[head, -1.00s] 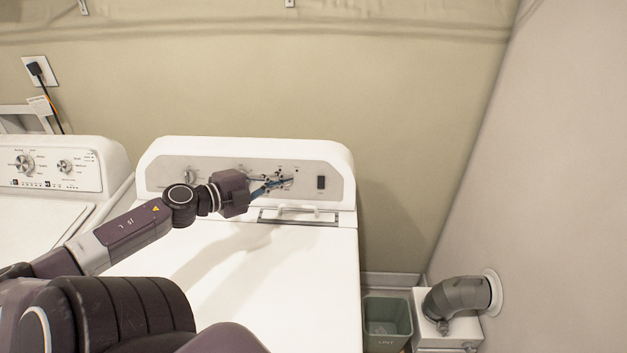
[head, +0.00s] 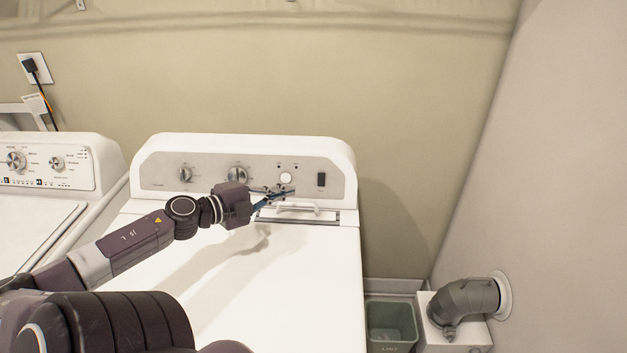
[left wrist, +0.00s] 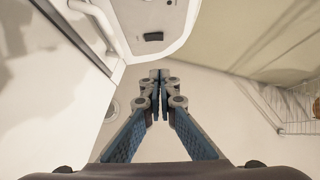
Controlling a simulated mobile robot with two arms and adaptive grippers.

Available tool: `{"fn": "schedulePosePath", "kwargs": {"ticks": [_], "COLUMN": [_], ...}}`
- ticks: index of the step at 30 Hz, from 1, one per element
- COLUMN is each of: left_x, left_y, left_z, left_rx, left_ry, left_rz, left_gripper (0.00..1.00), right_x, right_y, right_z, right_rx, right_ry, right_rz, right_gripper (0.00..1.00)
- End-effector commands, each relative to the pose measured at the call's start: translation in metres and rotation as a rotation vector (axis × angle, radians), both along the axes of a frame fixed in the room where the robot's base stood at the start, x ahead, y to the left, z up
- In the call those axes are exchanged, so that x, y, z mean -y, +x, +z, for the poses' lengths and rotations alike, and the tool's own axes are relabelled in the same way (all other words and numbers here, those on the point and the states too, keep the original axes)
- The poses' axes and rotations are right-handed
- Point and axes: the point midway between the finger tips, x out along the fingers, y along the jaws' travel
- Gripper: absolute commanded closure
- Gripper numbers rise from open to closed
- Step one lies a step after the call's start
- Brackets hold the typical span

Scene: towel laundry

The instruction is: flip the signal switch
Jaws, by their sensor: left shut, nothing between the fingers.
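The dark rocker switch (head: 321,180) is at the right end of the dryer's control panel (head: 212,172). It also shows in the left wrist view as a small black switch (left wrist: 153,36), beyond the fingertips. My left gripper (head: 291,191) is shut and empty in front of the panel, left of and slightly below the switch, apart from it. Its closed fingertips (left wrist: 160,76) point toward the panel's right end in the left wrist view. Which way the switch is tipped cannot be told. My right gripper is not in view.
A lint door handle (head: 298,208) sits just below the gripper on the white dryer top (head: 300,290). Knobs (head: 238,174) and a round white button (head: 286,178) are on the panel. A green bin (head: 391,322) and grey duct (head: 465,300) stand at right. Another machine (head: 45,165) is at left.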

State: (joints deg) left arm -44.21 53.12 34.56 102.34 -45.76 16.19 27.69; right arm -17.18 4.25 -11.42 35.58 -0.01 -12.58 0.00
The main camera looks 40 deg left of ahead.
Motion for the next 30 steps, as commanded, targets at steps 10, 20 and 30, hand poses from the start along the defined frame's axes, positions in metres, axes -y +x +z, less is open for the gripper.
{"fn": "schedulePosePath", "kwargs": {"ticks": [10,20,30], "left_x": [0.004,0.008,-0.003], "left_y": [0.044,0.079,0.108], "left_z": [-0.008,-0.017,-0.027], "left_rx": [0.002,0.003,0.003], "left_ry": [0.003,0.001,0.001], "left_rz": [-0.001,0.000,0.002], "left_gripper": [1.00,1.00,1.00], "right_x": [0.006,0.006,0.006], "right_y": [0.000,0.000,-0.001], "right_z": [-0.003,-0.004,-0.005], "right_rx": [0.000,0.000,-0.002], "right_ry": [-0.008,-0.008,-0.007], "right_rz": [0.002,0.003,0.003], "right_gripper": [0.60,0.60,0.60]}}
